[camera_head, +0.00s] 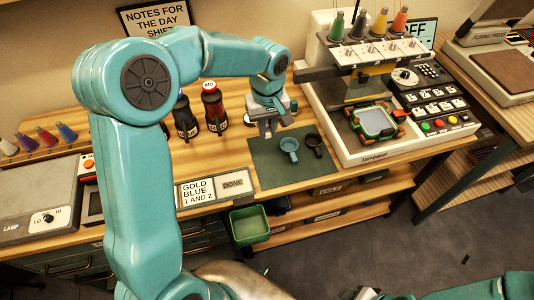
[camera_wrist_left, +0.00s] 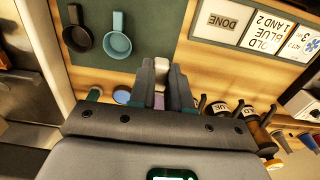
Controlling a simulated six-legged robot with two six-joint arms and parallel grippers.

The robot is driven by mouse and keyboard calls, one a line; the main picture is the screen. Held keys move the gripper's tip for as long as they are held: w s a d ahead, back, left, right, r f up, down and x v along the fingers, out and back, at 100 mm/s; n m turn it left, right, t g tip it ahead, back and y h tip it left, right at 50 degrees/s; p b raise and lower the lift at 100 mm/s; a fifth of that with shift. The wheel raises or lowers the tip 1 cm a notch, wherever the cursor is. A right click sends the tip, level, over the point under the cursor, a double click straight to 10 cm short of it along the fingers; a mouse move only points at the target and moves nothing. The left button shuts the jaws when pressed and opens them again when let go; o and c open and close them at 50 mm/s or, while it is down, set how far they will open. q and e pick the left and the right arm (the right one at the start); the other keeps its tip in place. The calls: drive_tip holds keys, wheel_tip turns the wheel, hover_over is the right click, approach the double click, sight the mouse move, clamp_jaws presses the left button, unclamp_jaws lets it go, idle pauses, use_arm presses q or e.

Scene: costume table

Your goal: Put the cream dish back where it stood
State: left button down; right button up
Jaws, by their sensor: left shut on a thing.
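My left gripper (camera_head: 267,131) is at the back edge of the dark green mat (camera_head: 262,172). In the left wrist view its fingers (camera_wrist_left: 162,82) are shut on a small pale piece, which fits the cream dish (camera_wrist_left: 161,67). Only that piece shows between the fingertips; the rest is hidden by the gripper. A blue dish with a handle (camera_head: 289,145) and a black dish with a handle (camera_head: 313,140) stand side by side on the mat. They also show in the left wrist view, blue (camera_wrist_left: 117,44) and black (camera_wrist_left: 78,38). My right gripper is not in view.
The embroidery machine (camera_head: 376,120) stands right of the mat. A "DONE" card (camera_head: 233,184) lies at the front left. The mat's left and front parts are clear.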

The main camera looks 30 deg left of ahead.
sight(267, 163)
use_arm(q)
wheel_tip(267, 163, down, 13)
drive_tip(key=shift+a+f+p, duration=0.1)
drive_tip(key=shift+f+p, duration=0.05)
drive_tip(key=shift+p, duration=0.2)
drive_tip(key=shift+f, duration=0.15)
drive_tip(key=c, duration=1.1)
unclamp_jaws()
drive_tip(key=shift+w, duration=0.1)
wheel_tip(267, 163, up, 12)
drive_tip(key=shift+r+b, duration=0.2)
drive_tip(key=shift+b, duration=0.1)
